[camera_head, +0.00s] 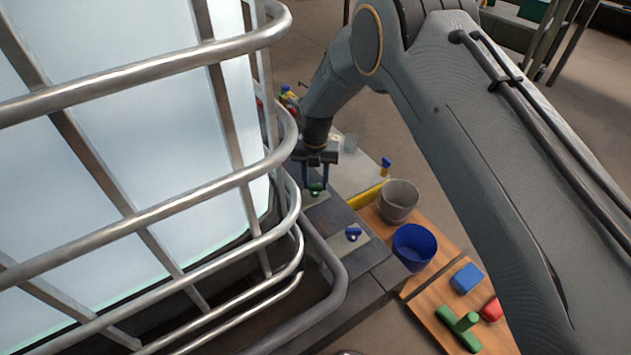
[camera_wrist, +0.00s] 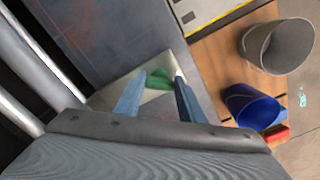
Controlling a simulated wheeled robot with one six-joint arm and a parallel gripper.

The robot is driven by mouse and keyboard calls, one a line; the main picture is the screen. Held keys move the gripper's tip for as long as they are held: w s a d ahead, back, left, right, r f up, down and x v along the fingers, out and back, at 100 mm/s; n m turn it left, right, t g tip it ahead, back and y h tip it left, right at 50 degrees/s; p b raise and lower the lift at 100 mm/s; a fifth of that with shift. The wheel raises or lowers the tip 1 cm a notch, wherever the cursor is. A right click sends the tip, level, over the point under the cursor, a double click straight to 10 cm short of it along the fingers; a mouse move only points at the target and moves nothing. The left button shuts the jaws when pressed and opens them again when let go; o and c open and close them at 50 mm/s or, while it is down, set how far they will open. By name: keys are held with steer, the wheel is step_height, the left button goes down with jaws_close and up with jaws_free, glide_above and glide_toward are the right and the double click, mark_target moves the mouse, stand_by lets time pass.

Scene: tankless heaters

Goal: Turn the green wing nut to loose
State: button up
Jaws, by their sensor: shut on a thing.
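The green wing nut (camera_head: 316,188) sits on a pale square plate on the dark grey bench top. It also shows in the wrist view (camera_wrist: 160,78), partly hidden by the fingers. My gripper (camera_head: 315,184) points down over it, with one blue finger on each side, shut on the wing nut. In the wrist view my gripper (camera_wrist: 158,90) has its fingertips at the nut. The nut's turn angle is hard to make out.
A metal-caged white tank (camera_head: 150,150) stands close on the left, its bars beside my gripper. Right of the bench, a wooden surface (camera_head: 425,302) holds a grey bucket (camera_head: 399,200), a blue bucket (camera_head: 414,246), a blue block (camera_head: 466,278), a red block (camera_head: 493,310) and a green T-shaped piece (camera_head: 458,328).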

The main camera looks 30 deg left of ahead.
steer(key=o, duration=1)
steer(key=shift+o, duration=0.2)
steer(key=shift+r, duration=0.1)
steer(key=shift+r+p, duration=1.05)
steer(key=shift+r, duration=2.75)
